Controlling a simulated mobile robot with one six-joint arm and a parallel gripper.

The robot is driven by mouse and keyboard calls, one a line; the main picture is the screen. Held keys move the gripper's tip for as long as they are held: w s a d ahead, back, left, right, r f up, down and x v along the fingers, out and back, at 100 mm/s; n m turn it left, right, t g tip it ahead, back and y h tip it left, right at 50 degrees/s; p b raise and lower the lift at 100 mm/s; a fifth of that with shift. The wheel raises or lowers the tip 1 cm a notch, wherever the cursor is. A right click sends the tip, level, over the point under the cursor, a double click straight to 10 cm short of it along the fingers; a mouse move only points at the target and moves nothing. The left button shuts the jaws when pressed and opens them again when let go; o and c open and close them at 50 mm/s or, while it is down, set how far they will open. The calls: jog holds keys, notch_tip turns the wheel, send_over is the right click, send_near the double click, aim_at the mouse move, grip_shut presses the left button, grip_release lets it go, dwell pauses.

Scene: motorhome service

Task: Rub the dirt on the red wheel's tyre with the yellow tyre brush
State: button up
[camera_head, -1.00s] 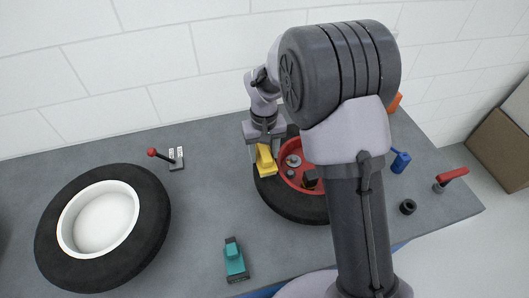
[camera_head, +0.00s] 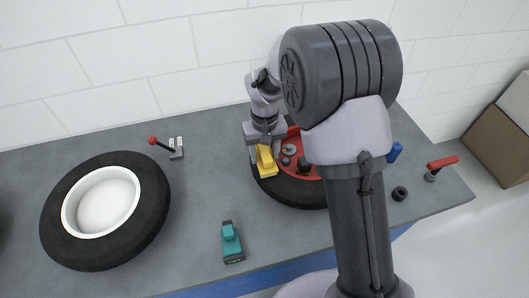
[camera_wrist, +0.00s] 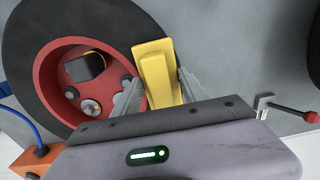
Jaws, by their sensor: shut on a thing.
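The wheel with the red rim (camera_head: 293,165) lies flat on the bench, partly hidden behind my arm in the head view. Its black tyre (camera_head: 285,190) surrounds the rim; in the wrist view the tyre (camera_wrist: 22,55) fills the upper left. My gripper (camera_wrist: 152,92) is shut on the yellow tyre brush (camera_wrist: 158,75). The brush (camera_head: 266,161) is over the left part of the tyre. I cannot tell whether its underside touches the rubber. I see no clear dirt patch; the brush may cover it.
A white-rimmed wheel (camera_head: 72,227) lies at the left. A teal-handled brush (camera_head: 231,242) lies at the front. A red-knobbed lever (camera_head: 165,146) stands behind. A black ring (camera_head: 399,193) and red-handled item (camera_head: 442,166) are at the right.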

notch_tip(320, 180, up, 3)
jog(key=shift+r+p, duration=0.1)
jog(key=shift+p, duration=0.6)
jog(key=shift+r+p, duration=2.15)
jog(key=shift+r, duration=0.5)
jog(key=shift+f, duration=0.15)
